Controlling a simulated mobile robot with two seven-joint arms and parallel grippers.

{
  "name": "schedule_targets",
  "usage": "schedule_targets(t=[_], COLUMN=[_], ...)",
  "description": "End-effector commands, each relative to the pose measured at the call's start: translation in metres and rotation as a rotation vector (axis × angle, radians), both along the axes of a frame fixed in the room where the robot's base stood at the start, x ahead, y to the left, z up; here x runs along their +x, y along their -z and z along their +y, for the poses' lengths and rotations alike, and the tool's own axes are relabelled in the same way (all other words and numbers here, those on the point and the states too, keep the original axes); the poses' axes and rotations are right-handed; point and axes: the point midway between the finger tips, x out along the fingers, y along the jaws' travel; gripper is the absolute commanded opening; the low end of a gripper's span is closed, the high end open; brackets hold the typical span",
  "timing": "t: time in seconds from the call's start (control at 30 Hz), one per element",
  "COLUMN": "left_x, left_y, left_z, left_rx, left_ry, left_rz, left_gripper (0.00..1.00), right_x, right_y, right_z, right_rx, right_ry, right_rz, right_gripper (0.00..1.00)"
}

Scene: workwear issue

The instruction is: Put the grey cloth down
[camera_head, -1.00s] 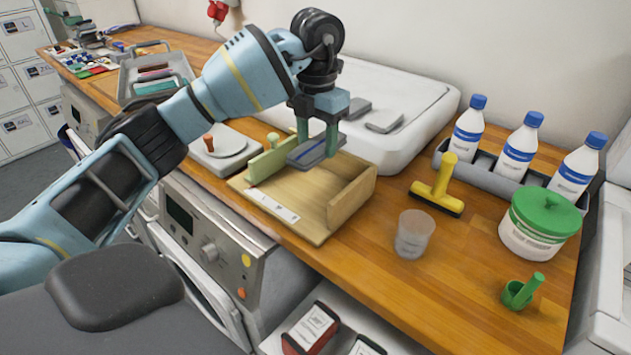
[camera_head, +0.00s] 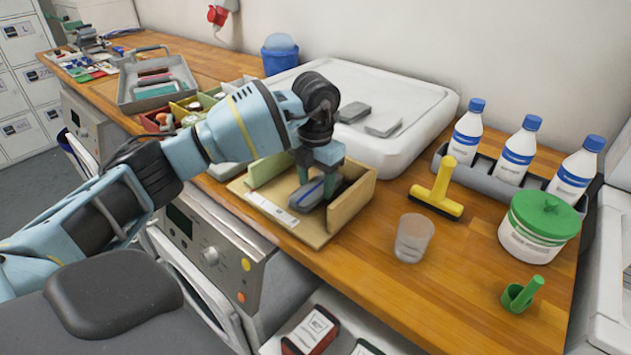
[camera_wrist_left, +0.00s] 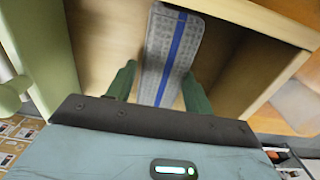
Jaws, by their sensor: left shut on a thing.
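The grey cloth (camera_head: 308,194) is a folded piece with a blue stripe. It is between the fingers of my left gripper (camera_head: 318,188), inside the wooden tray (camera_head: 258,221) with raised sides. The left gripper is shut on the cloth. In the left wrist view the cloth (camera_wrist_left: 172,45) runs up between the two green fingers (camera_wrist_left: 155,85), over the light wooden floor of the tray (camera_wrist_left: 110,38). Whether the cloth touches the tray floor is hard to tell. My right gripper is not in view.
A yellow-handled tool (camera_head: 438,195), a clear cup (camera_head: 412,238) and a green-lidded tub (camera_head: 540,228) stand right of the tray. White bottles (camera_head: 466,132) stand in a grey rack. Bare worktop (camera_head: 365,270) lies in front.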

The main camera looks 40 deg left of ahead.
Motion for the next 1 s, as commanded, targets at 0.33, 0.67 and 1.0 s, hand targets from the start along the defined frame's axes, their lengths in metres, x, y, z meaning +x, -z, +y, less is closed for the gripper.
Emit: schedule_targets(t=[0.33,0.67,1.0], left_x=[0.000,0.000,0.001], left_y=[0.005,0.007,-0.003], left_z=[0.000,0.000,0.000], left_rx=[0.000,0.000,0.000], left_ry=[0.000,0.000,0.000], left_rz=[0.000,0.000,-0.003], left_gripper=[0.30,0.74,0.74], right_x=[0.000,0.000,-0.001], right_y=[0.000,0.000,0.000], right_z=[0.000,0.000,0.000], right_rx=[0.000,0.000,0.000], right_ry=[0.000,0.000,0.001], right_rz=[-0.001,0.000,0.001], right_gripper=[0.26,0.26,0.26])
